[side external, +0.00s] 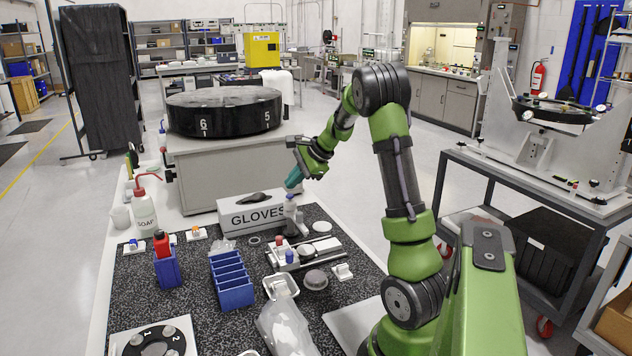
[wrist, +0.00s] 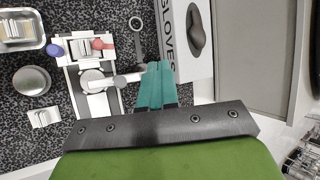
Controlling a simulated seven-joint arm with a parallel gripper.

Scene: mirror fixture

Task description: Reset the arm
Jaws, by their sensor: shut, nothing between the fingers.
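My gripper (side external: 294,178) is raised above the speckled work mat, beside the right end of the gloves box (side external: 215,213). Its teal fingers are together and hold nothing. In the wrist view the shut fingers (wrist: 156,72) point between the gloves box (wrist: 183,67) and a small white fixture (wrist: 75,88). This fixture also shows in the side view (side external: 305,252), with red and blue knobs.
A metal tray (side external: 281,286) and a clear bag (side external: 285,325) lie in front. A large black disc (side external: 225,110) rests behind. Air above the mat is free.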

